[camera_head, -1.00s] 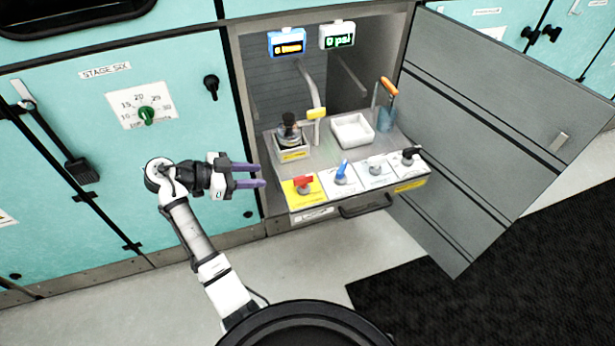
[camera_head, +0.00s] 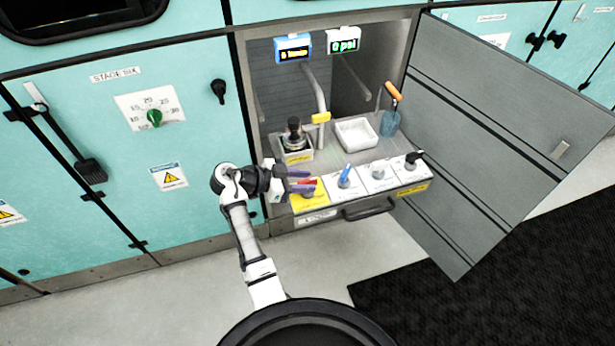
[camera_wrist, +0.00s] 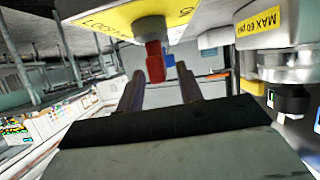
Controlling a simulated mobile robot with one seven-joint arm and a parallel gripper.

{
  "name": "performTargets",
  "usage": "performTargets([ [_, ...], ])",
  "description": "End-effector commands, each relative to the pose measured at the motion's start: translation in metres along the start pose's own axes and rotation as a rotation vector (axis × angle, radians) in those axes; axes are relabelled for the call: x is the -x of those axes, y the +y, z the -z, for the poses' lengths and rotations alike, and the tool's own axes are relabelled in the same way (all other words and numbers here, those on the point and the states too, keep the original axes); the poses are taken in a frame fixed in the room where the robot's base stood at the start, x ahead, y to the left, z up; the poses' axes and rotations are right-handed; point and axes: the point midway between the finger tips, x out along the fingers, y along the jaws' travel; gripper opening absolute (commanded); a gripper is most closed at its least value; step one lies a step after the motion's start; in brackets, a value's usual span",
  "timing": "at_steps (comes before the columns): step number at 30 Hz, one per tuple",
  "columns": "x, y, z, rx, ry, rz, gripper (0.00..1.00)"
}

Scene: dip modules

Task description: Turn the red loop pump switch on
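The red loop pump switch (camera_head: 309,182) is a red handle on a yellow plate (camera_head: 318,201), leftmost in the row of switches on the pulled-out shelf. My gripper (camera_head: 312,179) is at this switch from the left, its purple fingers apart and partly covering it. In the wrist view the red switch (camera_wrist: 155,64) appears at the top centre, in the gap between the two fingertips of my gripper (camera_wrist: 160,74). Space shows on both sides of it, and no contact is clear. How deep the handle sits between the fingers cannot be told.
A blue switch (camera_head: 345,174), a grey switch (camera_head: 378,172) and a black switch (camera_head: 413,160) stand to the right. Behind are a dark-topped bottle (camera_head: 295,133), a white tray (camera_head: 356,121) and a blue beaker (camera_head: 390,123). An open grey door (camera_head: 490,150) bounds the right side.

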Motion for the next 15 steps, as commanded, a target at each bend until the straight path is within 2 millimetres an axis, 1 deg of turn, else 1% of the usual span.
performTargets([
  [3, -0.010, 0.001, 0.001, 0.001, 0.000, -0.001, 0.36],
  [6, -0.014, 0.001, 0.000, 0.001, 0.000, -0.001, 0.36],
  [14, -0.015, 0.000, -0.001, 0.000, 0.000, 0.000, 0.36],
  [15, -0.015, 0.000, -0.001, 0.000, 0.000, 0.000, 0.31],
])
